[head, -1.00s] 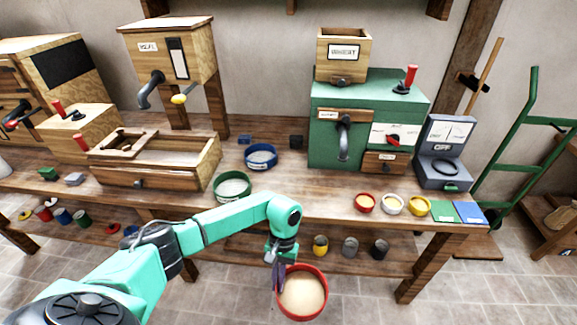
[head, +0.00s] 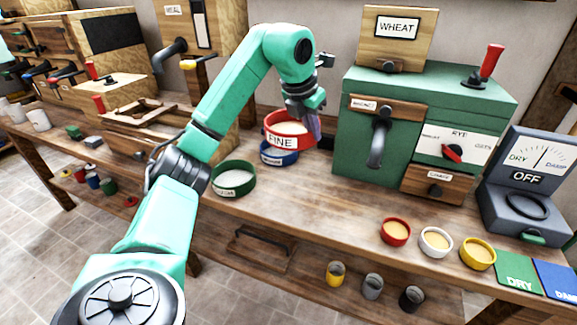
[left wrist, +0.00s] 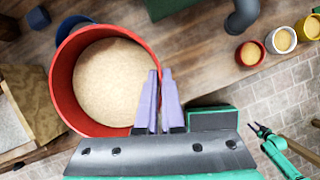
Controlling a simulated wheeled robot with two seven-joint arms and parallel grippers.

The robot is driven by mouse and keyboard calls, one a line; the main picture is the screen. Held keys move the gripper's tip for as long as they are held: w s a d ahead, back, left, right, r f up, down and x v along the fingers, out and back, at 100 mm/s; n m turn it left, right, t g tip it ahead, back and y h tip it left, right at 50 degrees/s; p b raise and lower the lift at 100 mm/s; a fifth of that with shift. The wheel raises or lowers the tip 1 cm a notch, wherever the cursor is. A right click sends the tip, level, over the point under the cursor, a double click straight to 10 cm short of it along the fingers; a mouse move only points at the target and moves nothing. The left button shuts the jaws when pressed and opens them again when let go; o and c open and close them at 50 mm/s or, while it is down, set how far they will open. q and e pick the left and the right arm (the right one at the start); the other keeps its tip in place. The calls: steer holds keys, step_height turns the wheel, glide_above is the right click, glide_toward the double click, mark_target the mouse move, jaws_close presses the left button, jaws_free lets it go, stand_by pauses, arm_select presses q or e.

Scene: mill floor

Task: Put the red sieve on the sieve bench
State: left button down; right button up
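The red sieve (head: 290,131), labelled FINE and holding pale meal, is in my left gripper (head: 316,122). In the left wrist view, the purple fingers (left wrist: 160,105) close at the right side of the red sieve's rim (left wrist: 62,75). The sieve looks nearly level, above or just in front of a blue sieve (head: 278,158) on the wooden bench (head: 320,200). I cannot tell whether the two touch. A green sieve (head: 233,180) stands to the left on the bench. My right gripper (left wrist: 260,134) shows small in the left wrist view; its finger state is unclear.
The green mill (head: 360,140) stands right of the red sieve. Red (head: 396,232), white (head: 436,242) and yellow (head: 478,253) bowls line the front edge. A grey dial device (head: 530,185) is at the right. The bench between green sieve and bowls is clear.

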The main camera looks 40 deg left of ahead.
mark_target(306, 146)
arm_select(q)
steer(key=shift+w+a+r+n, duration=0.15)
steer(key=shift+a+n, duration=0.15)
steer(key=shift+n, duration=0.2)
steer(key=f, duration=0.2)
steer(key=f+b, duration=0.1)
steer(key=f, duration=0.1)
steer(key=s+f, duration=0.1)
steer(key=f, duration=0.1)
steer(key=shift+f+b, duration=0.35)
steer(key=shift+b, duration=0.05)
step_height(306, 146, down, 13)
steer(key=shift+w+r+b, duration=0.15)
steer(key=shift+r+b, duration=0.05)
steer(key=shift+b, duration=0.45)
steer(key=c, duration=1)
jaws_free()
steer(key=shift+f, duration=0.1)
steer(key=shift+c, duration=0.2)
steer(key=v, duration=1.2)
steer(key=shift+d, duration=0.2)
